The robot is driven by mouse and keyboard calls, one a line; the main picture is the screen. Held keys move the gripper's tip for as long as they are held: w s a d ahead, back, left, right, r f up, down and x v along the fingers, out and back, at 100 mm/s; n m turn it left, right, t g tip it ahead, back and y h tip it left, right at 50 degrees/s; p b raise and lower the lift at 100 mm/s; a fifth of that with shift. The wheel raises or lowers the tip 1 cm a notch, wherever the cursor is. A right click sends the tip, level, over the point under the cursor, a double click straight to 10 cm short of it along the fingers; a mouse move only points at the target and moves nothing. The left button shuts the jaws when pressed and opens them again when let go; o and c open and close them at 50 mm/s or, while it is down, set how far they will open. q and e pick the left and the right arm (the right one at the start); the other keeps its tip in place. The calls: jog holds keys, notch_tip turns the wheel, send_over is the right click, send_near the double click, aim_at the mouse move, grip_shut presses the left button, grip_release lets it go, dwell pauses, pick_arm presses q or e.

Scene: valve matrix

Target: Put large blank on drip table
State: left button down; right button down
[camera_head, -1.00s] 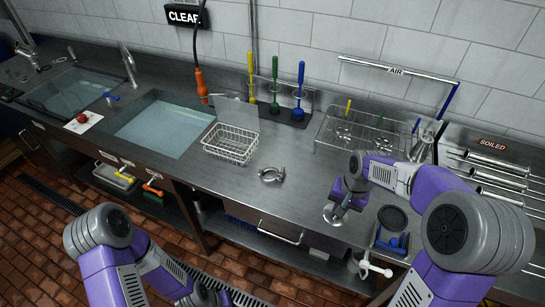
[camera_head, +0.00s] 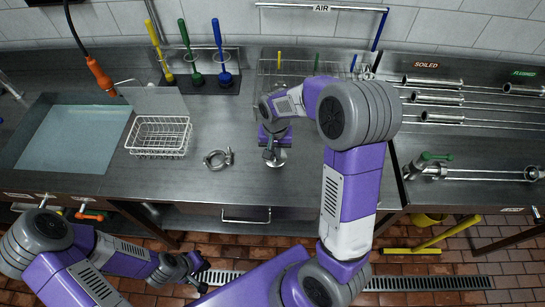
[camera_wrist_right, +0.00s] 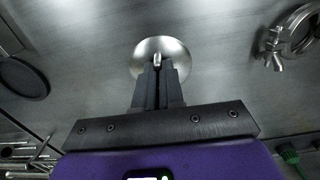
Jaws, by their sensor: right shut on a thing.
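The large blank (camera_wrist_right: 150,48), a shiny round steel disc with a small raised grip, is in my right gripper (camera_wrist_right: 158,66). In the wrist view the jaws are shut on that grip. In the head view the blank (camera_head: 276,160) shows under my right gripper (camera_head: 273,150), low over the steel counter; I cannot tell whether it touches. A wire rack (camera_head: 262,72) under the AIR pipe, which may be the drip table, stands behind, partly hidden by my right arm. My left gripper (camera_head: 192,270) is low in front of the counter, its jaws unclear.
A pipe clamp (camera_head: 218,159) lies left of the blank. A wire basket (camera_head: 158,137) and a water-filled sink (camera_head: 72,140) are further left. Brushes (camera_head: 222,65) stand at the back. Steel tubes (camera_head: 432,98) lie on the soiled rack at right. A dark disc (camera_wrist_right: 22,78) shows in the wrist view.

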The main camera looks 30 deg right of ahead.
aim_at(275, 158)
jog(key=shift+f, duration=2)
jog(key=shift+r, duration=0.1)
jog(key=shift+b, duration=0.4)
jog(key=c, duration=1.3)
grip_release()
jog(key=shift+f, duration=0.2)
jog(key=shift+o, duration=0.2)
